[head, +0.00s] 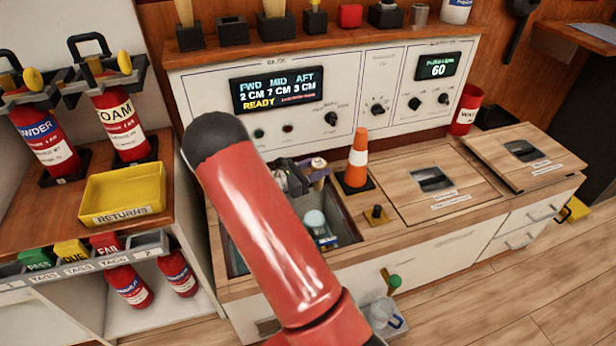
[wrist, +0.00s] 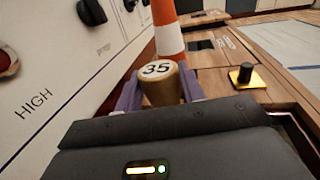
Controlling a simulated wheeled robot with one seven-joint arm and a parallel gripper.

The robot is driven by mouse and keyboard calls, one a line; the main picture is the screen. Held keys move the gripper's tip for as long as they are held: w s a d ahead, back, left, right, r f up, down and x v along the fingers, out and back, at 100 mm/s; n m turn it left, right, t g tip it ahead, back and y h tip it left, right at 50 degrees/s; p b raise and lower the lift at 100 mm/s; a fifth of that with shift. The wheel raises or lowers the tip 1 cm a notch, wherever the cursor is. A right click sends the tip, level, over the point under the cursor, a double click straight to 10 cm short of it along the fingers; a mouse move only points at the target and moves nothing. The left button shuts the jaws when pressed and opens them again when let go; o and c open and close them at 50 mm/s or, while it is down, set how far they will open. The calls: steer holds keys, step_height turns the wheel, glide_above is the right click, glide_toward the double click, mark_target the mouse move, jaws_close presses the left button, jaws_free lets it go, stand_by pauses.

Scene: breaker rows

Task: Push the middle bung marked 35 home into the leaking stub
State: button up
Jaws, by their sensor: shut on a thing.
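The bung marked 35 (wrist: 157,72) is a tan, round-topped plug, and its number faces up in the wrist view. My gripper (wrist: 160,90) is shut on it, with a purple finger on each side. In the head view my gripper (head: 316,174) is over the far part of the open well (head: 345,225) in the counter, left of an orange and white cone. My red arm covers much of the well. The bung's lower end is hidden, and I cannot make out the leaking stub or whether the bung touches it.
The cone (head: 357,158) stands close to the right of my gripper. A black knob on a yellow base (head: 376,214) is at the well's right edge. The display panel (head: 278,90) rises behind. A yellow returns tray (head: 124,193) lies left.

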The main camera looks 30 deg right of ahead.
mark_target(314, 184)
steer(key=shift+w, duration=0.3)
steer(key=shift+w+f, duration=0.15)
steer(key=shift+f, duration=0.4)
steer(key=shift+f+b, duration=0.3)
steer(key=shift+f, duration=0.4)
steer(key=shift+f+b, duration=0.95)
steer(key=shift+f, duration=1.3)
steer(key=shift+a, duration=0.15)
steer(key=shift+a+r, duration=0.1)
steer(key=shift+a, duration=0.05)
steer(key=shift+f+b, duration=2)
steer(key=shift+f, duration=0.95)
steer(key=shift+f+b, duration=1.7)
steer(key=shift+f, duration=0.7)
